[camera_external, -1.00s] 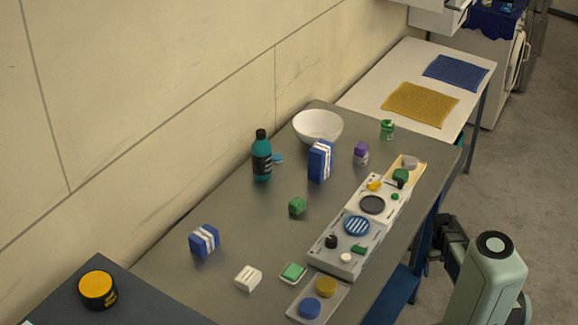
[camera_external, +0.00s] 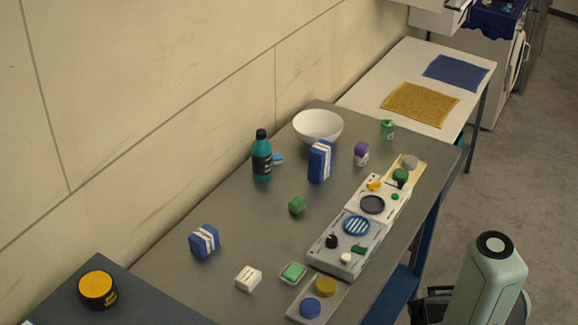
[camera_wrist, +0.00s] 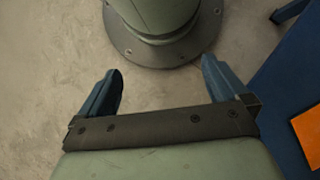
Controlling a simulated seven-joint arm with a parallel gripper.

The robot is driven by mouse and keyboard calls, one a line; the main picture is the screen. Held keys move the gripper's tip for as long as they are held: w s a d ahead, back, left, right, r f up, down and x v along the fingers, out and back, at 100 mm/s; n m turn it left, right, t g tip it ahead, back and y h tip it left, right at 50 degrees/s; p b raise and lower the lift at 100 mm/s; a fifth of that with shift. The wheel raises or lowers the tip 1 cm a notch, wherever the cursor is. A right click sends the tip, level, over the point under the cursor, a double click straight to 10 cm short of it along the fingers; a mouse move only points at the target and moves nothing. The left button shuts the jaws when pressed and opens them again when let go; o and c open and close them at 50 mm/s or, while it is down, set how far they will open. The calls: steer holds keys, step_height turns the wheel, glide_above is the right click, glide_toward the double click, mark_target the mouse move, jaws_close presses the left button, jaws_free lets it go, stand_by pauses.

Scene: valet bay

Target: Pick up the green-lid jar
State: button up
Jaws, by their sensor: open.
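The green-lid jar (camera_external: 387,130) is a small jar with a green lid and a green and whitish body. It stands upright toward the far right of the grey table, in the external view. My gripper (camera_wrist: 161,68) is open in the wrist view, with two blue fingers apart and nothing between them. It points down at the floor beside my own base, off the table and well away from the jar. The jar is not in the wrist view.
A purple-lidded jar (camera_external: 361,153), a white bowl (camera_external: 318,126) and a blue box (camera_external: 320,163) stand near the jar. A teal bottle (camera_external: 262,158) is further left. Trays of small items (camera_external: 330,262) line the table's right edge. An orange patch (camera_wrist: 308,130) shows at right.

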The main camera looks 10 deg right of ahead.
steer(key=shift+s+a, duration=0.2)
steer(key=shift+s, duration=0.65)
steer(key=c, duration=0.3)
steer(key=shift+c, duration=0.2)
steer(key=shift+f, duration=0.1)
